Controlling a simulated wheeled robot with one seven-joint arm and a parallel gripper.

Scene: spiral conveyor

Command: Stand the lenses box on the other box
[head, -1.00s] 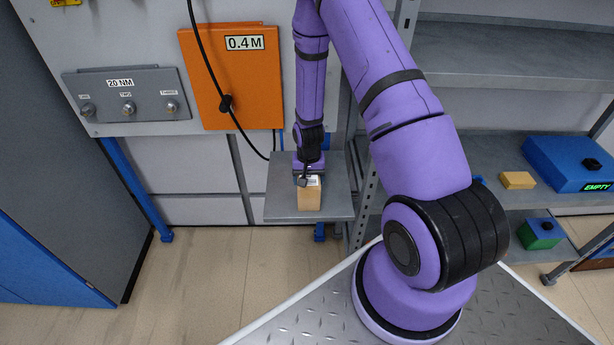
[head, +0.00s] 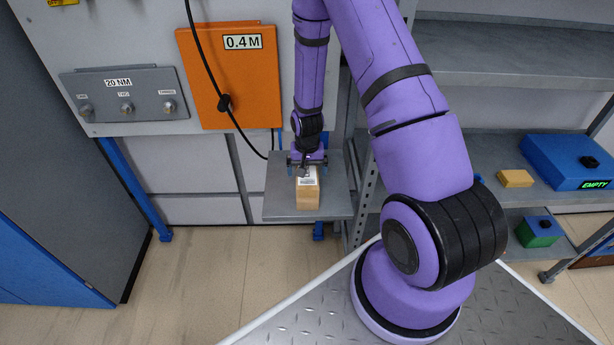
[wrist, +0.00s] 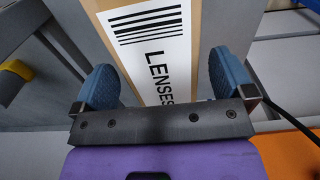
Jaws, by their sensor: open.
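The lenses box (head: 308,199) is a tan carton on a small grey shelf, with a white label on its top. In the wrist view, the lenses box (wrist: 151,50) shows a barcode and the word LENSES. My gripper (head: 307,165) is directly over the box, pointing down. Its two blue fingers are open, one on each side of the box in the wrist view, with visible gaps. I cannot tell how far below the fingertips the box top lies. A second box is not clearly seen; a small tan block (head: 515,178) lies on the right-hand rack.
The grey shelf (head: 279,199) has bare room beside the box. An orange panel (head: 232,85) with a hanging black cable stands at left. The right rack holds a blue case (head: 569,164) marked EMPTY and a green-and-blue box (head: 540,232).

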